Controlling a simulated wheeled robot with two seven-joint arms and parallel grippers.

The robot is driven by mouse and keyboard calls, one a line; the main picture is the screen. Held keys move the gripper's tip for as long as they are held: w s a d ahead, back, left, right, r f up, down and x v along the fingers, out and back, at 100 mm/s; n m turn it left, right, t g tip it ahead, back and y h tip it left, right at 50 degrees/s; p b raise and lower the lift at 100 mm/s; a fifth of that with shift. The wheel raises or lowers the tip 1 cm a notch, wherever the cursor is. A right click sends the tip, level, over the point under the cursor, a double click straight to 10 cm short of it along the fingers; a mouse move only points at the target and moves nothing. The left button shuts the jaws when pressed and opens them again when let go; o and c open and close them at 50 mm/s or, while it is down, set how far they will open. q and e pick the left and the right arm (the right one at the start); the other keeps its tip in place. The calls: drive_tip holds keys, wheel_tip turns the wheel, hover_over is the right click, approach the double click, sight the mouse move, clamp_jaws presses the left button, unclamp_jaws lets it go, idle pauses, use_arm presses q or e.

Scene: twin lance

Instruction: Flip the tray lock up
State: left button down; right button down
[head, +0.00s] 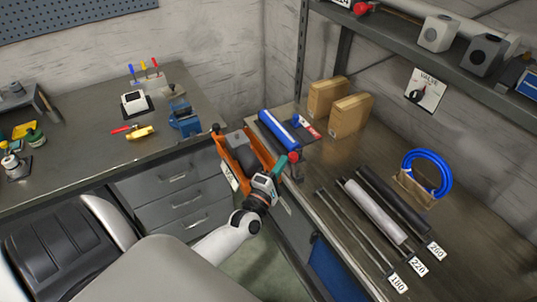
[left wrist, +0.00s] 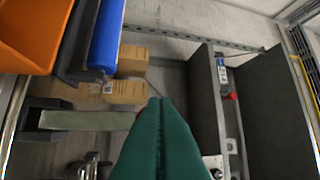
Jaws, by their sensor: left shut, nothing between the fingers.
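An orange tray (head: 233,160) with a dark roller-like part in it stands at the corner between the two benches. Its orange wall also shows at the top left of the left wrist view (left wrist: 28,32). My left gripper (head: 280,164), with green fingers, is at the tray's right front side. Its fingers (left wrist: 158,105) are shut together with nothing between them. A pale flat bar (left wrist: 85,120) on a dark bracket lies left of the fingers in the left wrist view; I cannot tell whether it is the tray lock. My right gripper is not in view.
A blue roll (head: 278,130) lies on a dark stand just behind the tray. Two cardboard boxes (head: 327,97) stand farther back. Several rods (head: 375,212) lie on the right bench. A blue vise (head: 184,119) is on the left bench.

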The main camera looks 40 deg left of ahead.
sight(290, 158)
use_arm(q)
drive_tip(key=shift+w+d+r, duration=0.25)
drive_tip(key=shift+w+d, duration=0.05)
drive_tip(key=shift+w, duration=0.4)
drive_tip(key=shift+w+d+r, duration=0.25)
drive_tip(key=shift+w, duration=0.4)
drive_tip(key=shift+w+d+r, duration=0.1)
drive_tip(key=shift+w+r, duration=0.05)
drive_tip(key=shift+w, duration=0.1)
drive_tip(key=shift+r, duration=0.15)
